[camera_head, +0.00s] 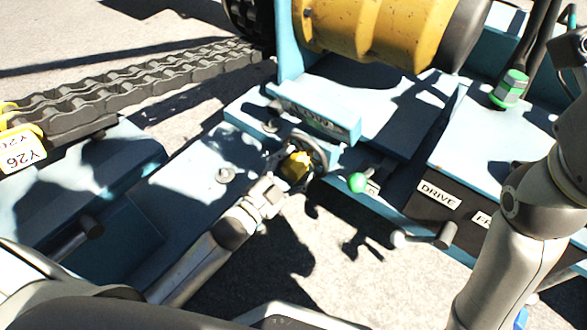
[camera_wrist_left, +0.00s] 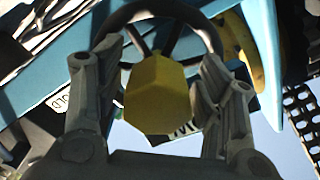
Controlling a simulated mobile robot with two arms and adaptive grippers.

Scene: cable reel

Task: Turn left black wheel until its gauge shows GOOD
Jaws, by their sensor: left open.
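The left black wheel (camera_head: 322,152) has a thin dark rim and a yellow hub (camera_head: 297,166), and stands at the front of the light blue machine. In the left wrist view its rim (camera_wrist_left: 165,12) arches over the six-sided yellow hub (camera_wrist_left: 157,97). My left gripper (camera_head: 278,182) is open at the wheel. In the left wrist view its fingers (camera_wrist_left: 160,100) stand either side of the hub, with gaps visible. A light blue box with a dark lettered face (camera_head: 312,117) sits just behind the wheel. I cannot read its lettering or tell a gauge reading.
A green-knobbed lever (camera_head: 358,182) is close right of the wheel. A DRIVE label (camera_head: 438,194), a crank handle (camera_head: 428,239) and a green-topped lever (camera_head: 511,88) are further right. A heavy chain (camera_head: 140,85) runs at the left. My right arm (camera_head: 520,220) crosses the right side.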

